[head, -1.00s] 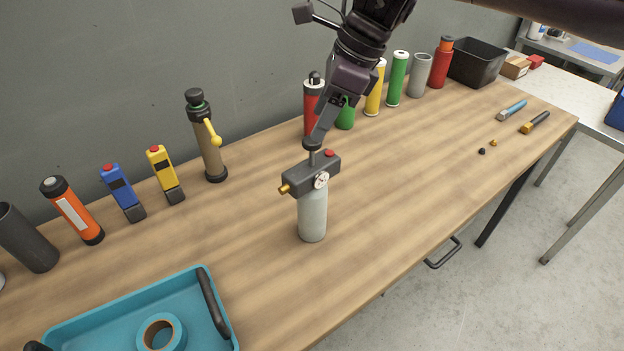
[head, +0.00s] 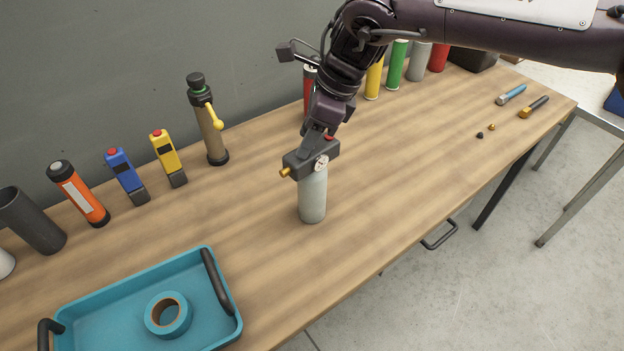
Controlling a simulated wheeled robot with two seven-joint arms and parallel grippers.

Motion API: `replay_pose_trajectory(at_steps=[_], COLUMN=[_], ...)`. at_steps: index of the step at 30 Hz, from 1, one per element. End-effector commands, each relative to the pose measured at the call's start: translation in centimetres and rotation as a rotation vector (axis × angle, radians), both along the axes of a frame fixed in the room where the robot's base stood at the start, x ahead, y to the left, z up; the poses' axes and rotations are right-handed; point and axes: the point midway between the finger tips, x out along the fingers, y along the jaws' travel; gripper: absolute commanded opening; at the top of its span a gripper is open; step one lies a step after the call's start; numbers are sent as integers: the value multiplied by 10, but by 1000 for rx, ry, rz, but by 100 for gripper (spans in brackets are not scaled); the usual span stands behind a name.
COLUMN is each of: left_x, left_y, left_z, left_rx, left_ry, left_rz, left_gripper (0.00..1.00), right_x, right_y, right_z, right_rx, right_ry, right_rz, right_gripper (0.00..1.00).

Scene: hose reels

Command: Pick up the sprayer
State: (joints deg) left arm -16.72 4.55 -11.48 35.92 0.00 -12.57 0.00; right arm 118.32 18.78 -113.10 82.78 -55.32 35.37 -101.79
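The sprayer stands upright on the wooden table, near its middle. It has a pale grey bottle (head: 313,198) and a dark head (head: 304,161) with a round gauge, a red button and a brass nozzle pointing left. My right gripper (head: 316,135) comes down from above, with its fingertip end at the top of the sprayer's head. The knob on top of the head is hidden behind the gripper. I cannot tell whether the fingers are closed on it. My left gripper is not in view.
A teal tray (head: 237,325) with a tape roll (head: 168,314) is at the front left. Coloured cylinders stand behind my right arm.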

Motion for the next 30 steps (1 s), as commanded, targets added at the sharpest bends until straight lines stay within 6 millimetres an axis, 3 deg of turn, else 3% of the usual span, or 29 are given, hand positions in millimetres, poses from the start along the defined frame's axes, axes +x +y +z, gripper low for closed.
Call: replay_pose_trajectory(at_steps=[1, 9, 23, 30], left_x=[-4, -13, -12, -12], left_y=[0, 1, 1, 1], left_z=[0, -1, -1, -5], left_rx=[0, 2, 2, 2], left_ry=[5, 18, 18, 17], left_rz=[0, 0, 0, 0], left_gripper=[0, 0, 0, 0], right_x=[0, 0, 1, 1], right_y=[0, 0, 0, 1], right_z=[0, 0, 3, 23], right_rx=[0, 0, 2, 3], right_ry=[0, 0, -2, -6], right_rz=[0, 0, 0, 0], right_gripper=[36, 0, 0, 0])
